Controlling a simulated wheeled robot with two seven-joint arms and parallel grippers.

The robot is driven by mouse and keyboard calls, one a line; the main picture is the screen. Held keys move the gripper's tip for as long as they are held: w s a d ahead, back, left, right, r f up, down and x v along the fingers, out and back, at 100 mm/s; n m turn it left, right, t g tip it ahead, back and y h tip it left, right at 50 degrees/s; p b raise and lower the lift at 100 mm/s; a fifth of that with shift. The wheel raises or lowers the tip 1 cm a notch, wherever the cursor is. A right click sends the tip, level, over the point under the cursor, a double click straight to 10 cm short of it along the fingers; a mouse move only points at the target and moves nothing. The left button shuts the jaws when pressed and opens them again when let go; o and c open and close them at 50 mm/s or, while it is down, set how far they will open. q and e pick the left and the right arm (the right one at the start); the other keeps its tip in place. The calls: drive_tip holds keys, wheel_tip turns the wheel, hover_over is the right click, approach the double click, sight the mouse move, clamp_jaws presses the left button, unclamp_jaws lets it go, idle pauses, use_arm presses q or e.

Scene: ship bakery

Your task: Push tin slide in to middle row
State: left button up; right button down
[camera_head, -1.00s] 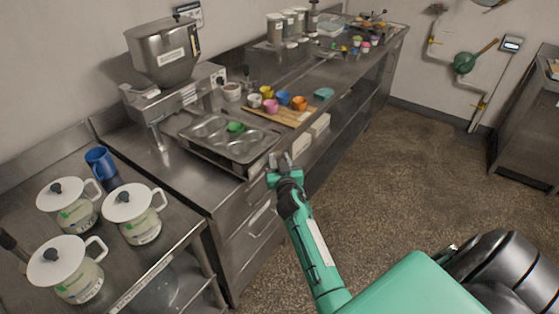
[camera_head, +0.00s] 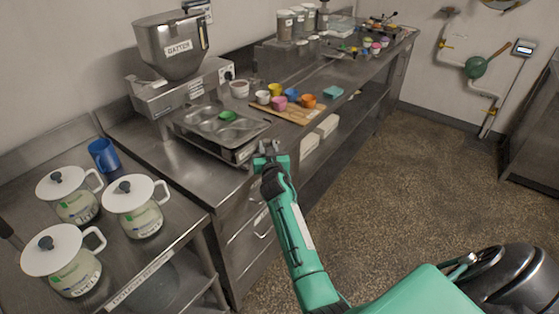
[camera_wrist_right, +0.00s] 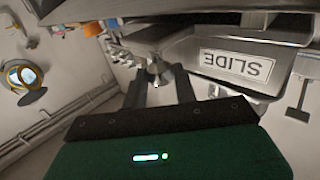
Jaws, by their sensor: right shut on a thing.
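The metal tin (camera_head: 245,131), a muffin tray with a green cup (camera_head: 228,116) in one hollow, sits on the tin slide (camera_head: 232,154) beneath the front of the batter machine (camera_head: 172,50). My right gripper (camera_head: 268,150) is at the slide's front right edge. In the right wrist view, the slide's front carries an upside-down SLIDE label (camera_wrist_right: 238,67). There my right gripper (camera_wrist_right: 159,82) is shut on the slide's metal knob (camera_wrist_right: 157,68). Row marks on the slide cannot be made out. My left gripper is not in view.
A wooden board (camera_head: 292,113) with several coloured cups lies right of the slide. Drawers with handles are below the slide. The floor (camera_head: 400,200) at right is clear.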

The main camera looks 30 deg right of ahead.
drive_tip(key=shift+w+a+b, duration=0.35)
drive_tip(key=shift+w, duration=0.55)
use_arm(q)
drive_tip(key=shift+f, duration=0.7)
use_arm(e)
drive_tip(key=c, duration=1.4)
unclamp_jaws()
drive_tip(key=shift+s, duration=0.15)
